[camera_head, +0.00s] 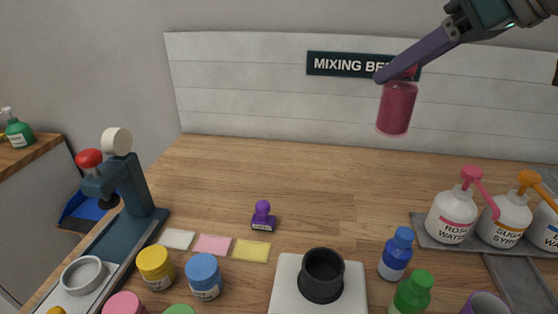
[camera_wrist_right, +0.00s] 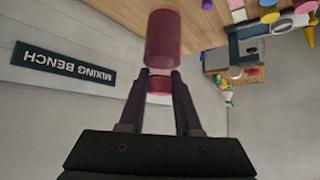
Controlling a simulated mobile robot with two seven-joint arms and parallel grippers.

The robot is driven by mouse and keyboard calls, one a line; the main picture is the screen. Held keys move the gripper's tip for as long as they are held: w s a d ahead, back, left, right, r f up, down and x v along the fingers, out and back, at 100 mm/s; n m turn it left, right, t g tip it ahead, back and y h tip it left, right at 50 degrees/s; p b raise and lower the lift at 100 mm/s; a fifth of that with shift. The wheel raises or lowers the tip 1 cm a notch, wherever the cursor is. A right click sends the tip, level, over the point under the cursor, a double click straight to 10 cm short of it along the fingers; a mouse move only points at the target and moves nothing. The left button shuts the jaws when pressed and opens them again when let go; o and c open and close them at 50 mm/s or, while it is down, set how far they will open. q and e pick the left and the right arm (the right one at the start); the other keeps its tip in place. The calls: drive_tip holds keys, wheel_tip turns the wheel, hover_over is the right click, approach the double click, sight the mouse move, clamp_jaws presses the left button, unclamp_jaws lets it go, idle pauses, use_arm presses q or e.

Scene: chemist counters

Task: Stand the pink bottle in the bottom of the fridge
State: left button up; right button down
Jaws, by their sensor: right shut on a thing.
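The pink bottle (camera_head: 396,108) hangs upright in the air in the head view, in front of the white back panel and above the bench. My right gripper (camera_head: 396,76) is shut on its upper part, with the arm coming in from the top right. In the right wrist view, the fingers (camera_wrist_right: 160,80) of my right gripper close around the neck of the pink bottle (camera_wrist_right: 170,38). The fridge does not show in either view. My left gripper is not in view.
A press (camera_head: 125,190) stands at the left. A black cup (camera_head: 321,275), a blue bottle (camera_head: 396,255) and a green bottle (camera_head: 412,295) stand in front. Pump bottles (camera_head: 452,218) stand on a grey tray at the right.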

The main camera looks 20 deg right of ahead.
drive_tip(key=f, duration=0.1)
drive_tip(key=f+b, duration=0.1)
drive_tip(key=shift+w+d+f, duration=0.2)
drive_tip(key=shift+d+f, duration=0.1)
drive_tip(key=shift+d, duration=0.1)
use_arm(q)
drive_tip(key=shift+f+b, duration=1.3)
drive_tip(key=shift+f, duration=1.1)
use_arm(e)
drive_tip(key=shift+f, duration=9.9)
drive_tip(key=shift+f, duration=0.15)
drive_tip(key=c, duration=0.6)
unclamp_jaws()
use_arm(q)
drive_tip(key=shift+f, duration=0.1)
